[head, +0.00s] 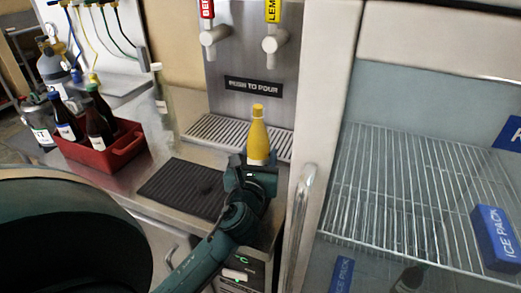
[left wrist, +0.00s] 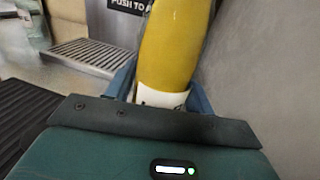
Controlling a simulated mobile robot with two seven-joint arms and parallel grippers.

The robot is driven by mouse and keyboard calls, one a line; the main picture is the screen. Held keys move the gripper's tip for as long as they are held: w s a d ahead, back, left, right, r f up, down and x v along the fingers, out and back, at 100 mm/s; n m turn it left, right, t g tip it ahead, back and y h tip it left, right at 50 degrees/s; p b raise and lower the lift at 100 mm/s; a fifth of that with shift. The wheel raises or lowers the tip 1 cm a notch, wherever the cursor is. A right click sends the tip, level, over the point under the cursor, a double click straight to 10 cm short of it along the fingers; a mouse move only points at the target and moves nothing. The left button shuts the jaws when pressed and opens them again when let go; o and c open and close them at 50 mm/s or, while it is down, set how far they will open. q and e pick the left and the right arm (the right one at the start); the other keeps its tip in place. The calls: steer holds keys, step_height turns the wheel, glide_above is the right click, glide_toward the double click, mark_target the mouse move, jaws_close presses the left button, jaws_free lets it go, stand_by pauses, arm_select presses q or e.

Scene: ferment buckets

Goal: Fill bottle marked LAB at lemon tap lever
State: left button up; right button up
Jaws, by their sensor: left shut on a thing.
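A yellow bottle (head: 258,135) with a white label stands upright in my left gripper (head: 255,172), which is shut around its lower part. The bottle also fills the middle of the left wrist view (left wrist: 174,48). Its label (left wrist: 162,97) is mostly hidden by the gripper, and I cannot read it. The lemon tap has a yellow lever (head: 273,10) and a metal spout (head: 270,44). In the head view the bottle appears below this tap, in front of the drip tray (head: 215,135); its exact depth is unclear. My right gripper is not in view.
A red-levered tap (head: 207,9) is left of the lemon tap. A red crate (head: 112,155) holds several dark bottles. A black mat (head: 182,190) lies on the counter. A fridge with a door handle (head: 300,215) and wire shelf is close on the right.

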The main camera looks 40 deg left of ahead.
arm_select(q)
steer(key=shift+v, duration=0.75)
steer(key=shift+s+a, duration=0.15)
steer(key=shift+s, duration=0.2)
steer(key=shift+s+a+b+v, duration=0.15)
steer(key=shift+a+v, duration=0.15)
steer(key=shift+v, duration=1.4)
steer(key=shift+s+a+b+v, duration=0.15)
steer(key=shift+a+v, duration=0.15)
steer(key=shift+v, duration=1.35)
steer(key=shift+s+a+b+v, duration=0.15)
steer(key=shift+a+v, duration=0.15)
steer(key=shift+v, duration=1.4)
steer(key=shift+s+d+r, duration=0.1)
steer(key=shift+s+d, duration=0.05)
steer(key=shift+s, duration=0.4)
